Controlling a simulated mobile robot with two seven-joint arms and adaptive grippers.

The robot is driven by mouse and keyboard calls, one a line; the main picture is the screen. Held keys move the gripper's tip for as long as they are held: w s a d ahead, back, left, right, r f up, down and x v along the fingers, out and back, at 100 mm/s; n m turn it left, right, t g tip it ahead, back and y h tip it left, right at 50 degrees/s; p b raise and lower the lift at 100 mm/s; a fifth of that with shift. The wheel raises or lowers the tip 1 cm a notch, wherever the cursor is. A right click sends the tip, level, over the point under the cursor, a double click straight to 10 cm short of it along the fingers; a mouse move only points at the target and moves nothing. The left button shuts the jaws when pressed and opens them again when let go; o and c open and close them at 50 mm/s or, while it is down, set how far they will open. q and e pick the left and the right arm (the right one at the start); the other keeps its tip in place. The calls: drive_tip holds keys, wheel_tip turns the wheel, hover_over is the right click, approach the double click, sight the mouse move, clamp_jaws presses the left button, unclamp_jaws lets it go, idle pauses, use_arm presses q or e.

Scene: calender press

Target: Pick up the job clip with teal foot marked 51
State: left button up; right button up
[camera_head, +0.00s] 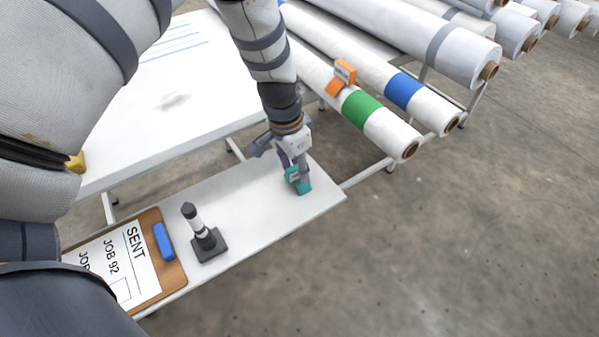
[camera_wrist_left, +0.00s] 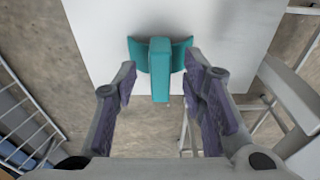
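The job clip with teal foot (camera_head: 304,187) stands near the right end of the white bench top in the head view. In the left wrist view the teal clip (camera_wrist_left: 160,68) shows a curved foot and an upright part, seen from above. I cannot read a number on it. My left gripper (camera_head: 297,171) is right at the clip, pointing down. In the left wrist view my left gripper (camera_wrist_left: 160,78) is open, with its fingertips on either side of the upright part and a visible gap on both sides. My right gripper is not in view.
An orange clip (camera_head: 342,78) sits on a roll with a green band (camera_head: 362,110). Floor at right is clear.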

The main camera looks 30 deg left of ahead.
use_arm(q)
drive_tip(key=shift+w+f, duration=0.1)
drive_tip(key=shift+f, duration=0.3)
drive_tip(key=shift+r, duration=0.1)
clamp_jaws()
